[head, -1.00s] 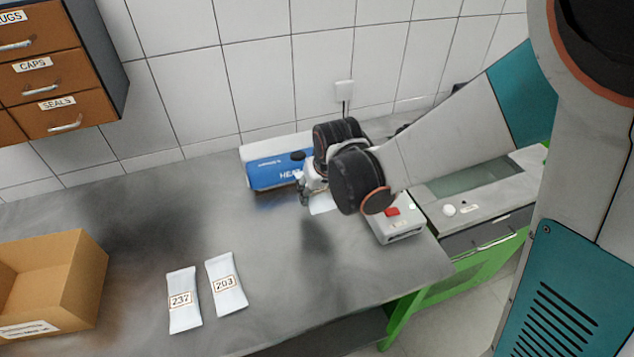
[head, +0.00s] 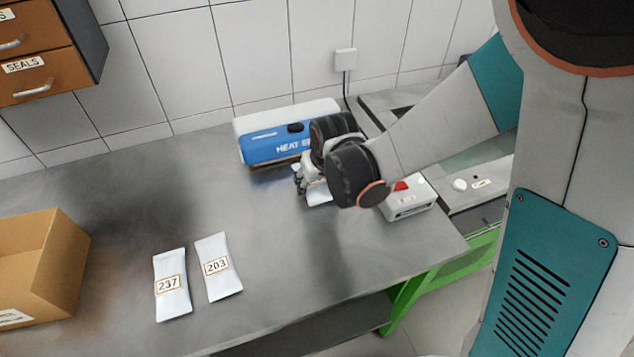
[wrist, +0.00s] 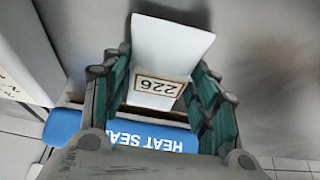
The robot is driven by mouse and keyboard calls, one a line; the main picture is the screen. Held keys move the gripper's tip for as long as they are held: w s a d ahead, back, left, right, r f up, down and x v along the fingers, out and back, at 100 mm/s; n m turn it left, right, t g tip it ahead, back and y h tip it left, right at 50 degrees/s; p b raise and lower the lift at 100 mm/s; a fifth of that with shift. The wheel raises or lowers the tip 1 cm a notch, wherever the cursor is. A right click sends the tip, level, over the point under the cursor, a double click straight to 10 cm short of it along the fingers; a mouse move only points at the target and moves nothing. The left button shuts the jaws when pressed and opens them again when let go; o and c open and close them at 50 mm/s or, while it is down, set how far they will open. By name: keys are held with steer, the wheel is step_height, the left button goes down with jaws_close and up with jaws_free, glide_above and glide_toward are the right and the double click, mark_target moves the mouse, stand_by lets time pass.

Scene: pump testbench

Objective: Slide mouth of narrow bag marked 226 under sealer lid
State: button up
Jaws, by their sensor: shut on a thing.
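The narrow white bag marked 226 (wrist: 165,55) is between the fingers of my gripper (wrist: 160,92) in the wrist view. Its label is upside down there, and one end points away from the sealer. In the head view only a small white part of the bag (head: 319,194) shows below my gripper (head: 303,180). The blue and white heat sealer (head: 272,143) stands at the back of the bench, just behind my gripper. Its blue lid (wrist: 160,136) also shows in the wrist view beyond the bag's labelled end.
Two white bags, marked 237 (head: 171,300) and 203 (head: 218,265), lie at the front of the bench. A cardboard box (head: 70,265) stands at the left. A grey box with a red button (head: 400,186) is right of my gripper. The bench middle is clear.

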steer(key=shift+w+a, duration=0.2)
steer(key=shift+w, duration=0.6)
steer(key=shift+w+a, duration=0.25)
steer(key=shift+w, duration=0.5)
steer(key=shift+w+a, duration=0.2)
steer(key=shift+w, duration=0.6)
steer(key=shift+w, duration=0.1)
steer(key=o, duration=1.4)
steer(key=shift+r, duration=0.1)
